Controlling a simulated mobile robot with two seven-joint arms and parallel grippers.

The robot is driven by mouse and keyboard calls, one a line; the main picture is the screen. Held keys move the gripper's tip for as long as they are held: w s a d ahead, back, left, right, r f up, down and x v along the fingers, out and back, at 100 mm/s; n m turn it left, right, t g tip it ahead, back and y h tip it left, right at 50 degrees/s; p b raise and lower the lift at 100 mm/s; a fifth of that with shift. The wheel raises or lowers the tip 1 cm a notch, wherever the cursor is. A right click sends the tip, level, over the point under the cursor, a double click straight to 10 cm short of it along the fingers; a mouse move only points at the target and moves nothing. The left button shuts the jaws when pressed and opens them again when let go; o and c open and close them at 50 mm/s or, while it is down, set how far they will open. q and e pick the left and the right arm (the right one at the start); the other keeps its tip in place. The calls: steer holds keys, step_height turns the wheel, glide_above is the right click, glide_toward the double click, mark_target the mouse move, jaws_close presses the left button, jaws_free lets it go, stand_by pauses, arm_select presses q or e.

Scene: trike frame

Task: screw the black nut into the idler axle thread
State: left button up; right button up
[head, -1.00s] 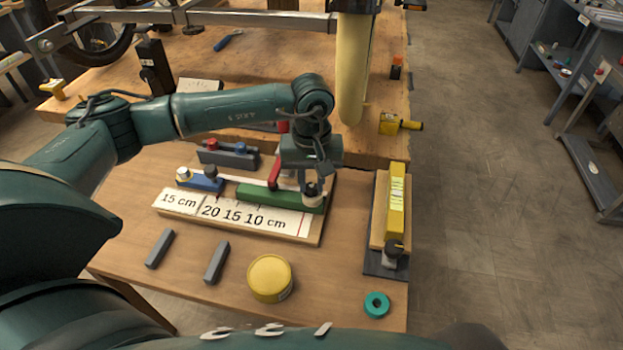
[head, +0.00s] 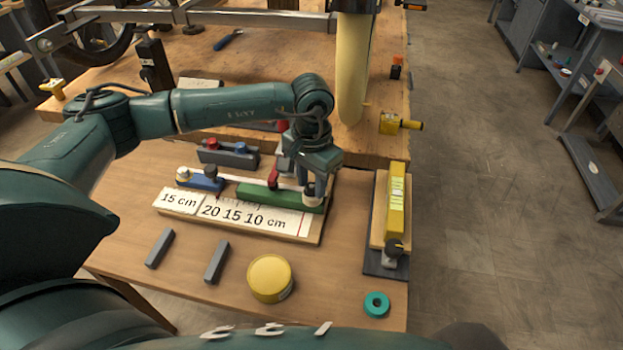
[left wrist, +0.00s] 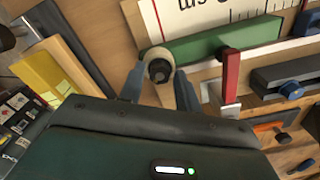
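The black nut (left wrist: 159,70) sits on top of a cream round piece (left wrist: 154,56) at the end of the green block (left wrist: 205,44). In the head view the green block (head: 270,196) lies on the marked board, with the cream piece (head: 310,198) at its right end. My left gripper (head: 312,180) points down over that end. In the left wrist view its two fingers (left wrist: 160,78) stand on either side of the nut, spread wider than it, with gaps visible. The idler axle thread is hidden under the nut. My right gripper is not in view.
A red clamp (head: 273,176) stands beside the nut. The board (head: 250,230) also carries a blue block (head: 205,184). Two grey bars, a yellow round tin (head: 270,278) and a teal ring (head: 376,304) lie in front.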

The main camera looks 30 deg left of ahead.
arm_select(q)
steer(key=n, duration=0.6)
steer(key=shift+n, duration=0.3)
steer(key=n, duration=0.5)
steer(key=shift+n, duration=0.3)
steer(key=shift+c, duration=0.5)
